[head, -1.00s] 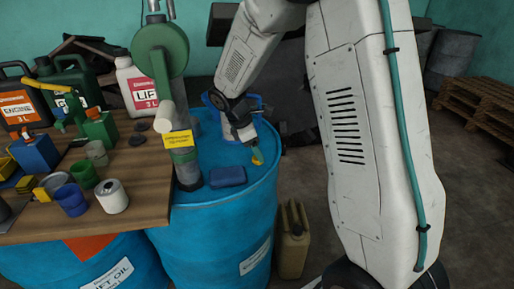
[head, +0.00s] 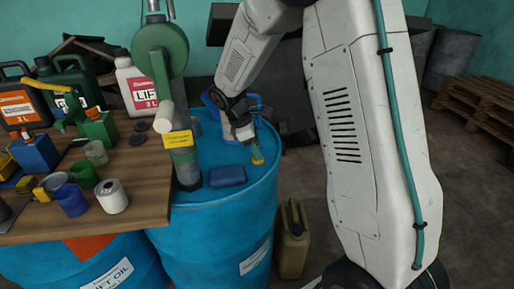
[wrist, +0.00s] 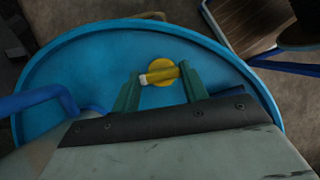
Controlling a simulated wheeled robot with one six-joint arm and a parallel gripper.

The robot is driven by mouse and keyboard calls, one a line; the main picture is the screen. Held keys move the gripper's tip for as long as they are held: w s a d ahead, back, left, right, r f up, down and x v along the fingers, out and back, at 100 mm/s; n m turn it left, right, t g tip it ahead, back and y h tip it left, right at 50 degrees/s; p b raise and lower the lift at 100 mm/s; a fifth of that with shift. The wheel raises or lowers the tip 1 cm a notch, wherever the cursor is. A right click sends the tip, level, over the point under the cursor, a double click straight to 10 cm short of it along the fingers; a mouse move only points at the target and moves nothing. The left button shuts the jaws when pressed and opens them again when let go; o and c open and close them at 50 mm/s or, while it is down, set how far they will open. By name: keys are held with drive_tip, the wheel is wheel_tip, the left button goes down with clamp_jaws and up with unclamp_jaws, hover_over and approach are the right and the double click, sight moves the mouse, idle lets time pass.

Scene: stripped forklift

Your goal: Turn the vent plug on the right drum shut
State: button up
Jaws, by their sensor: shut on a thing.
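The right drum (head: 215,250) is blue and stands at the right end of the wooden table. The yellow vent plug (head: 257,157) sits on its top near the right rim. In the wrist view the plug (wrist: 163,70) is a round yellow cap with a raised bar across it, its left end pale. My gripper (head: 253,150) points down at the plug from above. In the wrist view the green fingers of my gripper (wrist: 161,77) stand on either side of the bar and are shut on it.
A hand pump (head: 185,160) with a yellow tag rises from the drum's left part. A blue sponge-like block (head: 228,176) lies on the drum top. The table (head: 145,195) on the left holds several cans, cups and jugs. A tan jerrycan (head: 293,240) stands on the floor at right.

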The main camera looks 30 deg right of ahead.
drive_tip(key=m+g+y, duration=0.1)
drive_tip(key=m, duration=0.3)
drive_tip(key=shift+w+d, duration=0.1)
drive_tip(key=m+g+y, duration=0.1)
drive_tip(key=m, duration=0.3)
drive_tip(key=m+y, duration=0.1)
drive_tip(key=m, duration=0.1)
drive_tip(key=m+y, duration=0.1)
drive_tip(key=m, duration=0.1)
drive_tip(key=shift+d+g, duration=0.2)
drive_tip(key=shift+g, duration=0.1)
drive_tip(key=shift+m+y, duration=0.8)
drive_tip(key=shift+m, duration=1.3)
drive_tip(key=shift+d, duration=0.1)
drive_tip(key=o, duration=1)
